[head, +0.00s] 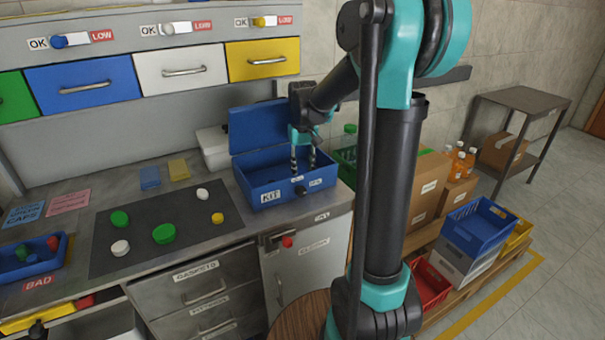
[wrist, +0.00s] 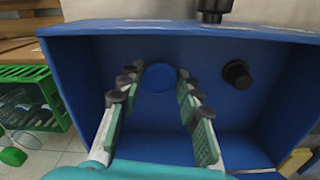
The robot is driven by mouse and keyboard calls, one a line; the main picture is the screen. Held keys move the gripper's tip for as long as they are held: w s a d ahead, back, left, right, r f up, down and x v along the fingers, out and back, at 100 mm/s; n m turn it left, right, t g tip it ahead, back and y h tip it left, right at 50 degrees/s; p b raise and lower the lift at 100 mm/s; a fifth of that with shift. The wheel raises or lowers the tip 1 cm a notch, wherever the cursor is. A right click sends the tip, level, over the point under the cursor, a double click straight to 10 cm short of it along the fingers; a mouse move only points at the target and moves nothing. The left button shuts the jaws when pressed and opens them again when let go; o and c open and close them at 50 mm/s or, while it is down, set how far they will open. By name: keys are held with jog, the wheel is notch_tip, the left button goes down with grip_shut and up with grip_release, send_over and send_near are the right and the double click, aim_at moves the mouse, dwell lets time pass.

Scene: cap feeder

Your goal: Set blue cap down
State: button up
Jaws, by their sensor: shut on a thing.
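My gripper (head: 303,165) reaches down into the open blue KIT box (head: 266,194) on the counter. In the wrist view its two fingers (wrist: 157,85) are closed on a round blue cap (wrist: 160,77) between the tips. The cap is over the inside of the box, and its colour nearly matches the walls. I cannot tell whether it touches the floor. The cap is hidden in the head view. A small black round part (wrist: 238,75) is in the box beside my gripper.
A dark mat (head: 180,218) with green, white and yellow caps lies left of the box. The raised lid (head: 257,127) stands at the box's back. A green crate (wrist: 30,95) is beyond the box's side. A BAD tray (head: 62,262) sits far left.

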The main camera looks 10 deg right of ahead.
aim_at(302, 172)
jog(key=shift+f, duration=0.7)
jog(key=shift+w+f, duration=0.15)
jog(key=shift+f, duration=0.1)
jog(key=o, duration=0.7)
jog(key=shift+f, duration=0.15)
notch_tip(302, 172, up, 12)
jog(key=shift+r, duration=0.2)
